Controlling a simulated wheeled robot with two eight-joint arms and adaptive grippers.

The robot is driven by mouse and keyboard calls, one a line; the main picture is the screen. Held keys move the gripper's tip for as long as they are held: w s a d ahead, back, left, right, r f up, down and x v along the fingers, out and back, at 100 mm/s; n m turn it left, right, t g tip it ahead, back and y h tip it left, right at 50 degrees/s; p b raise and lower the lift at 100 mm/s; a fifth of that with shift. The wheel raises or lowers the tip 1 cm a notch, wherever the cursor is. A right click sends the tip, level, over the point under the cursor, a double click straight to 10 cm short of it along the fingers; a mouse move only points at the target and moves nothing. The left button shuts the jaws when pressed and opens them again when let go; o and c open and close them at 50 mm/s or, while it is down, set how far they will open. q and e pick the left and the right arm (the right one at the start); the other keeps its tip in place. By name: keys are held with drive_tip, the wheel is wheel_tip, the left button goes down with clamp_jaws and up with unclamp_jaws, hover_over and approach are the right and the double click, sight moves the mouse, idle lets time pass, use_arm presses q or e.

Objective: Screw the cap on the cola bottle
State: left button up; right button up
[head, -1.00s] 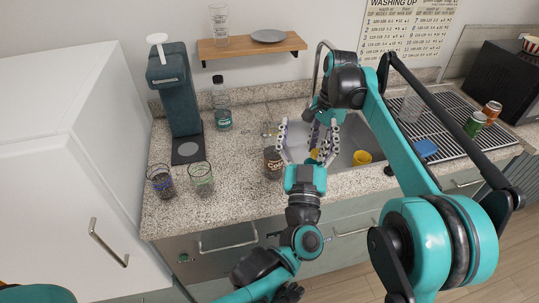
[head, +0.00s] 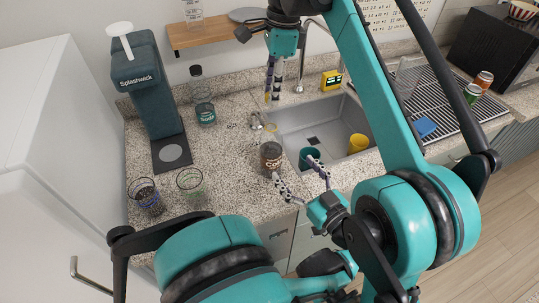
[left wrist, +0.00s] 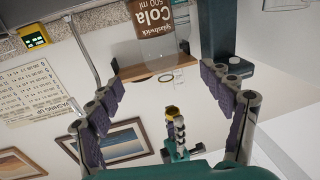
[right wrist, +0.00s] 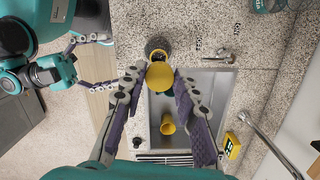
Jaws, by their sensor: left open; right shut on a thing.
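The cola bottle (head: 271,158) stands upright on the counter beside the sink, dark with a brown label; its label shows upside down in the left wrist view (left wrist: 152,20). My left gripper (head: 295,171) is open and empty, its fingers pointing at the bottle from the front right, apart from it. My right gripper (head: 271,93) is shut on the yellow cap (right wrist: 160,76) and holds it in the air above the counter. The right wrist view shows the bottle (right wrist: 157,46) just beyond the cap, which partly covers it.
The sink (head: 330,125) right of the bottle holds a yellow cup (head: 358,143) and a teal cup (head: 309,157). Two glasses (head: 190,183) and a dark dispenser (head: 150,100) stand at left. The faucet (head: 300,86) rises behind the sink.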

use_arm(q)
drive_tip(key=x, duration=1.2)
drive_tip(key=shift+w, duration=0.1)
drive_tip(key=shift+c, duration=0.3)
drive_tip(key=c, duration=1.7)
drive_tip(key=shift+c, duration=0.2)
use_arm(e)
hover_over(270, 122)
drive_tip(key=shift+d+f, duration=0.15)
drive_tip(key=shift+f, duration=2.35)
drive_tip(key=shift+f, duration=0.9)
use_arm(q)
clamp_jaws()
use_arm(e)
drive_tip(key=shift+f, duration=0.55)
